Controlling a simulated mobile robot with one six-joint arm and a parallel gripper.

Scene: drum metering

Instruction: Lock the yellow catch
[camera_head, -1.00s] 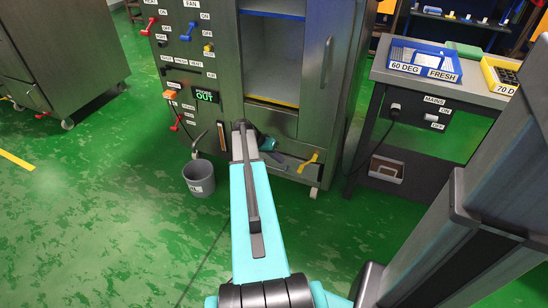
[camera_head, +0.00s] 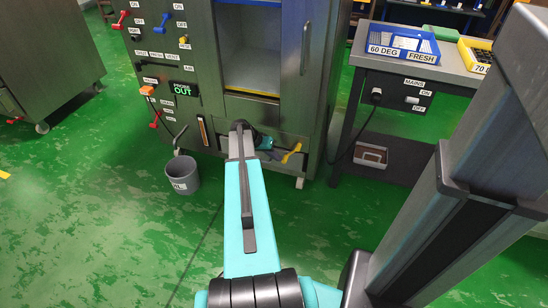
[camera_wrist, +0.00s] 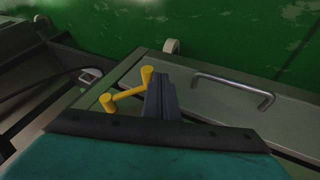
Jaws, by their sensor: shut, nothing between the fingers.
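The yellow catch (camera_head: 291,152) is a small yellow lever low on the front of the grey metal cabinet (camera_head: 319,100). In the wrist view, the catch (camera_wrist: 126,94) is a slanted yellow bar with a round knob at each end. My gripper (camera_head: 270,148) is low at the cabinet front, just left of the catch in the head view and partly hidden by my arm. In the wrist view, my gripper's dark fingers (camera_wrist: 161,96) are shut and empty, close beside the catch's upper knob. I cannot tell whether they touch it.
A metal bar handle (camera_wrist: 234,90) is right of the catch in the wrist view. A grey bucket (camera_head: 182,175) stands on the floor left of my arm. A bench (camera_head: 450,72) with a blue tray (camera_head: 403,50) is at the right. Green floor is open at the left.

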